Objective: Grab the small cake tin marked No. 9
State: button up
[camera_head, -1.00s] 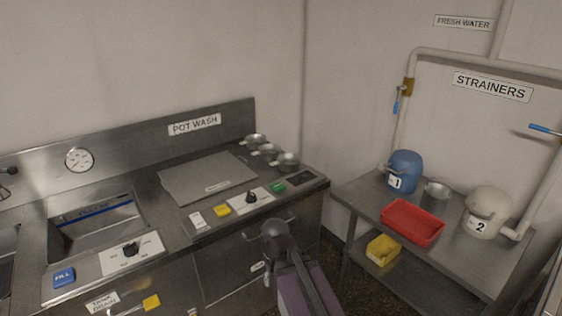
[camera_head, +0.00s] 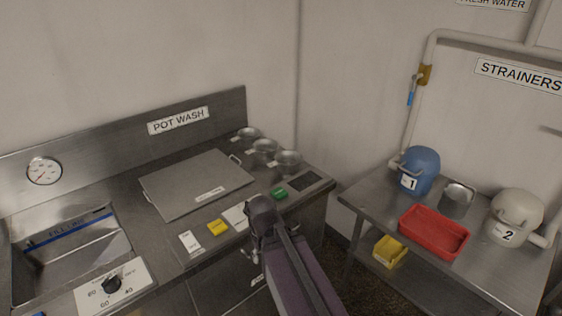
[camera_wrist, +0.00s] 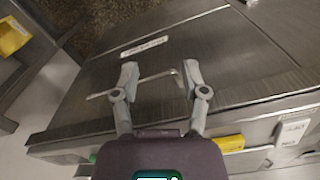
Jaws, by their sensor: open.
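Three small round metal tins stand in a row at the back right of the pot wash counter in the head view: a rear tin (camera_head: 248,134), a middle tin (camera_head: 265,148) and a front tin (camera_head: 288,160). Each seems to have a small white tag, but the numbers are too small to read, so I cannot tell which is No. 9. My gripper (camera_wrist: 160,76) is open and empty in the wrist view, in front of a steel cabinet front with a bar handle (camera_wrist: 150,78). No tin shows in the wrist view. My arm hides the gripper in the head view.
A flat metal lid (camera_head: 195,185) lies left of the tins. Green (camera_head: 279,194) and yellow (camera_head: 217,228) blocks sit along the counter's front. The right-hand steel table (camera_head: 372,205) holds a red tray (camera_head: 434,218), a blue pot (camera_head: 424,160), a metal cup and a cream pot (camera_head: 520,205).

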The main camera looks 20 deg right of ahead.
jog(key=shift+w+d, duration=0.2)
jog(key=shift+w, duration=0.1)
